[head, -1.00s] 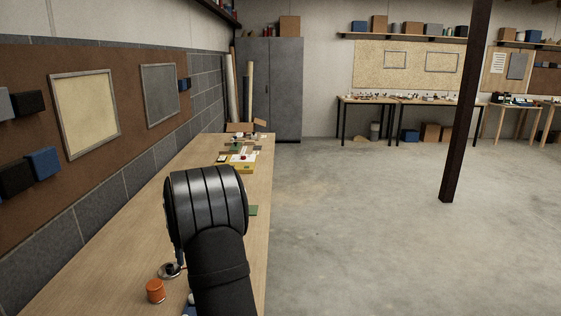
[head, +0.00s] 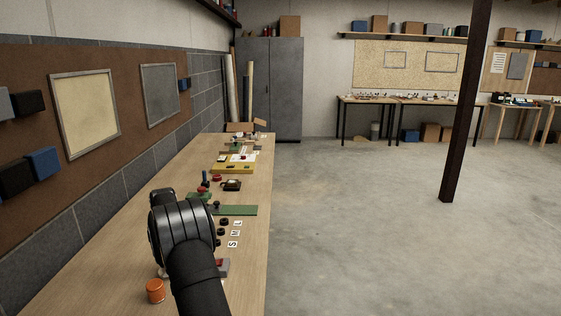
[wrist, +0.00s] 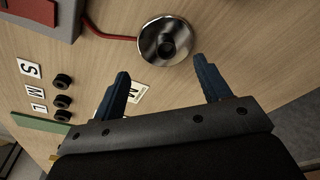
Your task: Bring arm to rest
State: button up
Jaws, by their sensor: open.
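My gripper (wrist: 164,85) shows in the wrist view with its two blue fingers spread apart and nothing between them. It hangs above the wooden bench (wrist: 218,32), with a round chrome piece with a dark centre (wrist: 167,41) just beyond the fingertips. In the head view my black arm rises from the bottom over the bench (head: 112,245), and its wrist hides the gripper's fingers and part of the bench top.
Black knobs (wrist: 62,100) and letter cards (wrist: 30,69) lie beside the gripper. An orange cylinder (head: 155,291) stands near the front. Open floor lies right of the bench.

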jog(key=shift+a+f, duration=0.2)
jog(key=shift+f, duration=0.45)
jog(key=shift+a+f, duration=0.25)
jog(key=shift+f, duration=0.35)
jog(key=shift+a+f, duration=0.2)
jog(key=shift+f, duration=0.45)
jog(key=shift+o, duration=1.2)
jog(key=o, duration=0.4)
jog(key=s+d+r+n, duration=0.1)
jog(key=s+d+r, duration=0.1)
jog(key=r, duration=0.2)
jog(key=s+d+r+n, duration=0.1)
jog(key=s+d+r, duration=0.2)
jog(key=r, duration=0.1)
jog(key=s+d+r+n, duration=0.2)
jog(key=s+r, duration=0.1)
jog(key=r, duration=0.1)
jog(key=shift+d+h, duration=0.3)
jog(key=s+d+r+n+g, duration=0.1)
jog(key=s+d+r+n, duration=0.1)
jog(key=s+d+r, duration=0.4)
jog(key=s+d+r+n, duration=0.3)
jog(key=s+d, duration=0.1)
jog(key=s, duration=0.4)
jog(key=shift+h, duration=0.3)
jog(key=f, duration=1)
jog(key=shift+d, duration=0.2)
